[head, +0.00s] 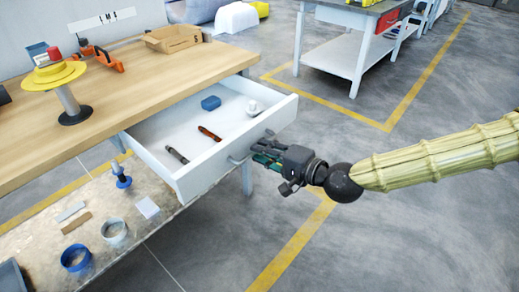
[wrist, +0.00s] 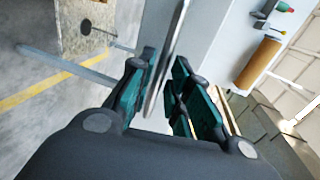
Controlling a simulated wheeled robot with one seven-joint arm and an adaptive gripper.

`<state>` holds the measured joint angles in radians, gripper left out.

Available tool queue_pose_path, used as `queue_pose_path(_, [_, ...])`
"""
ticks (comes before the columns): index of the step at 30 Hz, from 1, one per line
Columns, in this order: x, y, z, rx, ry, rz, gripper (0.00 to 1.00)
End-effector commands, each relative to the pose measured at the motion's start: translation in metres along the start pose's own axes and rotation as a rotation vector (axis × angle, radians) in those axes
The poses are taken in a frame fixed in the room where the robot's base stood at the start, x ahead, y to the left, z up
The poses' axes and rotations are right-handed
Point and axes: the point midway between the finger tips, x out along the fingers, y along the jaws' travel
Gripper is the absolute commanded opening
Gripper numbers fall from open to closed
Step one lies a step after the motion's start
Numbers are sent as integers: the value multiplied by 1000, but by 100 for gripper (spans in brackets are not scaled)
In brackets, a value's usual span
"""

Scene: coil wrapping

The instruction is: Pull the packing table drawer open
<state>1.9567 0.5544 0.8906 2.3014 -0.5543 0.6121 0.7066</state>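The drawer (head: 184,188) of the packing table (head: 150,104) is pulled well out, and its white inside shows in the head view. My gripper (head: 256,158) is at the middle of the drawer front, with its fingers at the handle (head: 238,161). In the wrist view the thin grey handle bar (wrist: 168,52) runs between the two dark green fingers of my gripper (wrist: 165,68). The fingers are drawn in, one on each side of the bar. Any contact is hard to make out at the fingertips.
The drawer holds a blue block (head: 211,103), a reddish tool (head: 210,134), a dark tool (head: 177,155) and a white item (head: 254,107). The lower shelf (head: 40,235) carries rolls below. A second table (head: 345,18) stands behind. Open floor lies right of the drawer.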

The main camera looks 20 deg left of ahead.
Motion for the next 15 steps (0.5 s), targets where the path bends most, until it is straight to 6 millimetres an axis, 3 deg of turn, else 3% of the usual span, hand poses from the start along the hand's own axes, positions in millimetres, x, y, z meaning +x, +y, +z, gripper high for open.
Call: queue_pose_path(15, [-67,0,0,1,0,0,19])
